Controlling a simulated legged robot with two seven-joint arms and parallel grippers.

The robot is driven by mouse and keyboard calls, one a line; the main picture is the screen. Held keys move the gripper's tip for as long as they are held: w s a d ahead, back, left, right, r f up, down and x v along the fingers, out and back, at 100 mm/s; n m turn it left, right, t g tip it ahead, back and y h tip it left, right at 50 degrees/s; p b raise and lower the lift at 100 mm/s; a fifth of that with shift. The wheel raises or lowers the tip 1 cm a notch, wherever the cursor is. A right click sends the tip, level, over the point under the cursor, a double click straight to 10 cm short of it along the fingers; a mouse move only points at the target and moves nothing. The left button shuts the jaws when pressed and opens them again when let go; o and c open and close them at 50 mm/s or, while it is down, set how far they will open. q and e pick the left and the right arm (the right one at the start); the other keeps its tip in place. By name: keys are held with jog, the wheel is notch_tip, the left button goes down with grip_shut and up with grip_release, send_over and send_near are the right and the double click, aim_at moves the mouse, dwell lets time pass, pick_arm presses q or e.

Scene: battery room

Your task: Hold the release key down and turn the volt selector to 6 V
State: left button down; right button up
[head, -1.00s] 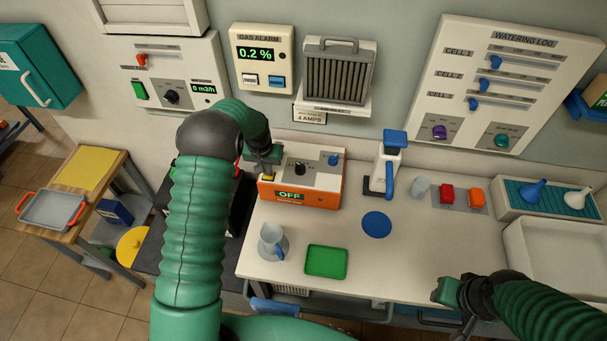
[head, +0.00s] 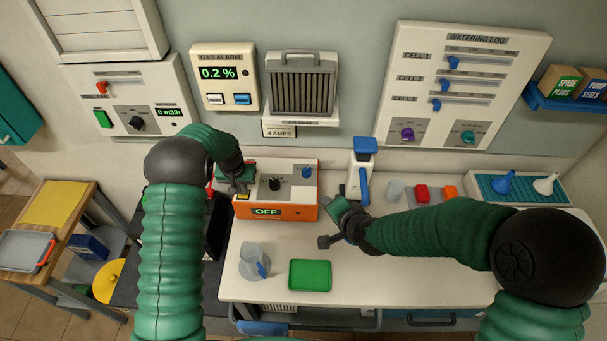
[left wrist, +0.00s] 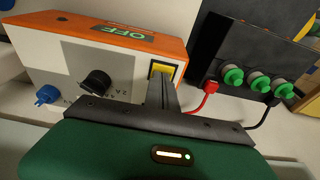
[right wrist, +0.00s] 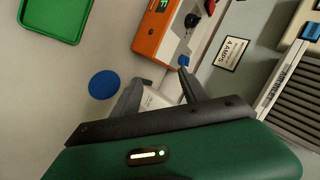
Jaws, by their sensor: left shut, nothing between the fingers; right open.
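The charger (head: 277,212) is an orange and white box on the bench; its display reads OFF. Its black knob (head: 274,184), apparently the volt selector, also shows in the left wrist view (left wrist: 96,82); its exact setting is unreadable. The yellow release key (left wrist: 162,68) is at one end of the top panel, partly hidden by my fingers. My left gripper (head: 238,188) is shut and empty, its tips at the key; I cannot tell how far it is pressed. My right gripper (right wrist: 160,90) is open and empty, in front of the charger's right side, apart from the knob.
A blue knob (head: 306,172) sits right of the black one. The white dispenser with a blue lever (head: 365,147) stands right of the charger. A cup (head: 250,256) and green tray (head: 310,275) lie in front. A battery with red and black leads (left wrist: 255,82) is beside the charger.

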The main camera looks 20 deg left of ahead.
jog(key=w+a+m+t+y, duration=0.25)
jog(key=a+m, duration=0.45)
jog(key=a, duration=0.6)
jog(key=m+t+h, duration=0.4)
jog(key=m+h, duration=0.4)
jog(key=m, duration=1.4)
send_near(305, 173)
jog(key=shift+y, duration=0.25)
jog(key=x, duration=0.9)
jog(key=shift+s+d, duration=0.1)
jog(key=shift+d, duration=0.05)
jog(key=shift+w+f, duration=0.25)
jog(key=shift+w, duration=0.35)
